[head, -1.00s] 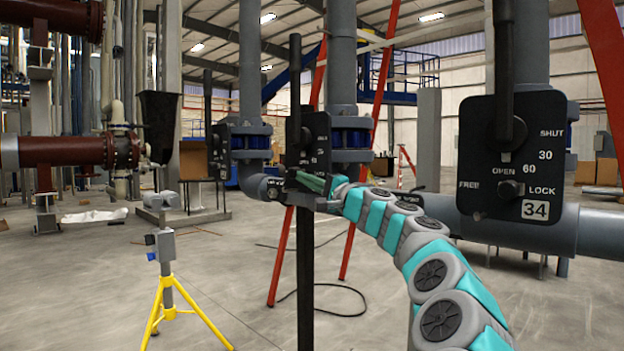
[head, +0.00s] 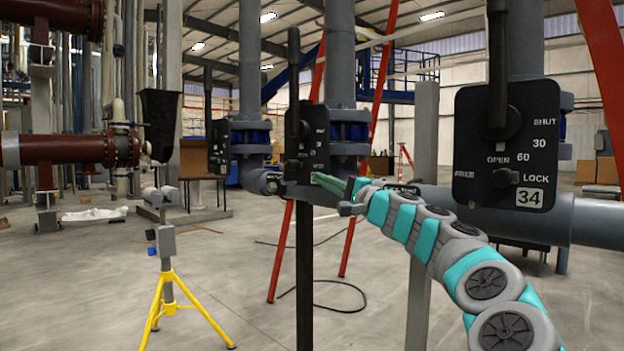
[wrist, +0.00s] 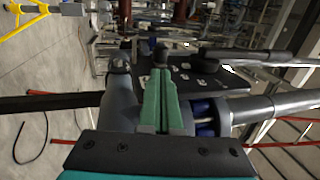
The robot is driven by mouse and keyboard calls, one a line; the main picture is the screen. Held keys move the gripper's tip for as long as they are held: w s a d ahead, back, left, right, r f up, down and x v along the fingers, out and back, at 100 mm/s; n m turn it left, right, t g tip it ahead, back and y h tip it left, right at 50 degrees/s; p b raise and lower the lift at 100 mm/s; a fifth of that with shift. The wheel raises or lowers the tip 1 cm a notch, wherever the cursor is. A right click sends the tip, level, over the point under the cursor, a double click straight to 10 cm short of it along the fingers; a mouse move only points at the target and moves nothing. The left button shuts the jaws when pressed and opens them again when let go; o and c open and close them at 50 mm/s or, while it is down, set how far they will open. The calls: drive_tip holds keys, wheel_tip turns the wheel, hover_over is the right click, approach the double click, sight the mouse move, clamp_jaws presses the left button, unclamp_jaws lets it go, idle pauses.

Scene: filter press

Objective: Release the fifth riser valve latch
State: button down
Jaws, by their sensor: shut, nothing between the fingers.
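My gripper (head: 328,181) is shut and empty, its green fingers pointing left at the lower part of the middle black valve plate (head: 318,135). In the wrist view my gripper (wrist: 160,88) has its fingers together, tips close to a dark round latch knob (wrist: 160,56) by that plate's edge. I cannot tell if they touch. The knob also shows in the head view (head: 293,168), low on the plate. A black lever (head: 294,70) stands upright above it. I cannot read this plate's number or the latch's setting.
A farther valve plate (head: 217,148) is behind left. A dark post (head: 305,270) stands below the middle plate, beside red ladder legs (head: 281,250). A yellow tripod (head: 168,300) stands left.

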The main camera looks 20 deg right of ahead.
drive_tip(key=v, duration=0.6)
drive_tip(key=shift+s, duration=0.25)
drive_tip(key=shift+f, duration=0.1)
drive_tip(key=s+a+f+n+g+y, duration=0.1)
drive_tip(key=s+a+n+g+y, duration=0.2)
drive_tip(key=a, duration=0.8)
drive_tip(key=s+a+f+n+g+y, duration=0.15)
drive_tip(key=a+n+g, duration=0.3)
drive_tip(key=a, duration=0.65)
drive_tip(key=s+a+f+n+g+h+p, duration=0.2)
drive_tip(key=s+a+f+n+g, duration=0.35)
drive_tip(key=s+a+f, duration=0.7)
drive_tip(key=s+a+f+n+g+h, duration=0.1)
drive_tip(key=s+f+g+h, duration=0.35)
drive_tip(key=s+f, duration=0.75)
drive_tip(key=s+d+f+g+h+p, duration=0.2)
drive_tip(key=s+d+f+g+h, duration=0.2)
drive_tip(key=s+d+f, duration=0.6)
drive_tip(key=s+f+h, duration=0.1)
drive_tip(key=s+f, duration=0.1)
drive_tip(key=s, duration=0.2)
drive_tip(key=shift+d, duration=0.3)
